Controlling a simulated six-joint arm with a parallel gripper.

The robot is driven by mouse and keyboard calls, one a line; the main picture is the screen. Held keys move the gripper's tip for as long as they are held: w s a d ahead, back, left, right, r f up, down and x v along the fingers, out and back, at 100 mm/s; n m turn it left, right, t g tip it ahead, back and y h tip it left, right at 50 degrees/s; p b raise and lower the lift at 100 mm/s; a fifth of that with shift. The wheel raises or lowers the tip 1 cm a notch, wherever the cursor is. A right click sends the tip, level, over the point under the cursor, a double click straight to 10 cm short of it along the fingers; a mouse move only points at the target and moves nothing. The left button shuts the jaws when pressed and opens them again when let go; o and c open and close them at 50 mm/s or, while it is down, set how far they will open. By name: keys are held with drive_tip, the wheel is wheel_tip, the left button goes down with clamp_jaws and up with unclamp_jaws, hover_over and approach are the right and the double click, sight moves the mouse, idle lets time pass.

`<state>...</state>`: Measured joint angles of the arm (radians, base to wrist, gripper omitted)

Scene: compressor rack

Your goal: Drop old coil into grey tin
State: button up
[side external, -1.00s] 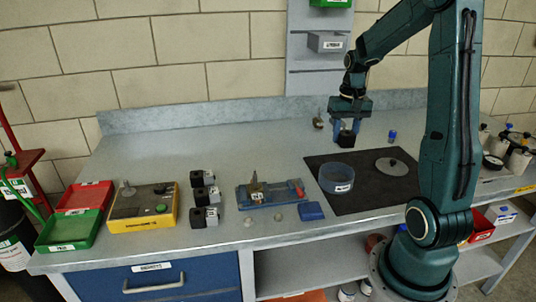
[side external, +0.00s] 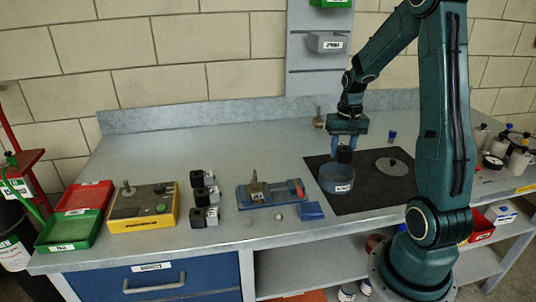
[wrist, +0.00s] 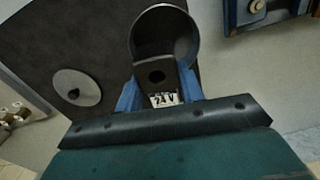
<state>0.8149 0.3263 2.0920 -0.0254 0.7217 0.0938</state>
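My gripper (side external: 346,142) is shut on a black coil (side external: 344,155). In the wrist view the coil (wrist: 156,74) sits between the two blue fingers (wrist: 160,92) and shows a white "24V" label. The round grey tin (side external: 336,181) stands open on the dark mat, with a white label on its front. The coil hangs just above the tin's back rim in the side view. In the wrist view the tin (wrist: 190,30) is right beyond the coil, which overlaps its near rim. I cannot tell whether the coil touches the tin.
A grey lid (side external: 391,166) lies on the dark mat (side external: 375,199), right of the tin. A blue vise fixture (side external: 271,194) and a blue block (side external: 311,210) are to the left. Several black coils, a yellow tester (side external: 143,207) and red and green trays (side external: 68,231) stand farther left.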

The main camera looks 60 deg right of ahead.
drive_tip(key=o, duration=0.5)
drive_tip(key=shift+r, duration=0.1)
wheel_tip(320, 180, up, 14)
idle(0.6)
drive_tip(key=shift+s, duration=0.1)
drive_tip(key=s+a+r+n+t, duration=0.1)
drive_tip(key=s+a+n, duration=0.3)
drive_tip(key=a, duration=0.9)
drive_tip(key=s+a+r+n+t, duration=0.1)
drive_tip(key=s+a+n+t, duration=0.3)
drive_tip(key=a, duration=1)
drive_tip(key=shift+n, duration=1.1)
